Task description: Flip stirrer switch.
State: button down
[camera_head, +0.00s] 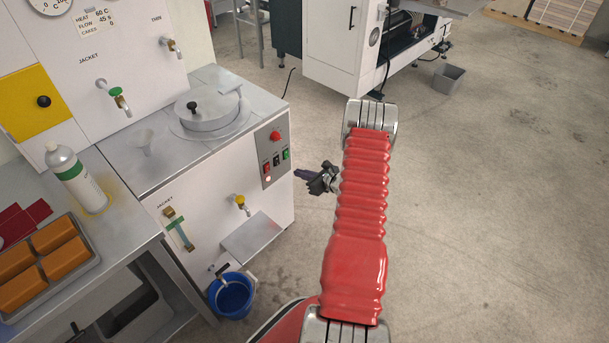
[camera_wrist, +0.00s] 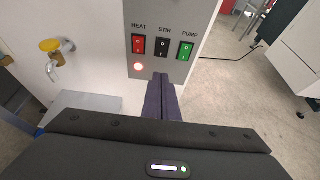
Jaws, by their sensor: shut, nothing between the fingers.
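The black stirrer switch labelled STIR (camera_wrist: 163,46) is the middle one of three rocker switches on a grey panel. It also shows in the head view (camera_head: 276,160), small, on the white cabinet's front. My gripper (camera_wrist: 160,80) is shut and empty, its dark fingertips just below the stirrer switch in the wrist view, with a visible gap in the picture. In the head view my gripper (camera_head: 314,178) is to the right of the panel. Whether the switch is on or off cannot be told.
The red HEAT switch (camera_wrist: 138,45) and green PUMP switch (camera_wrist: 186,51) flank the stirrer switch closely. A yellow-handled valve (camera_head: 240,200) and a blue bucket (camera_head: 232,296) are lower left. Floor to the right is free.

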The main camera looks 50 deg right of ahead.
send_near(278, 165)
jog(key=x, duration=0.5)
jog(key=shift+w+d+f, duration=0.1)
jog(key=shift+w+f, duration=0.1)
jog(key=shift+w, duration=0.35)
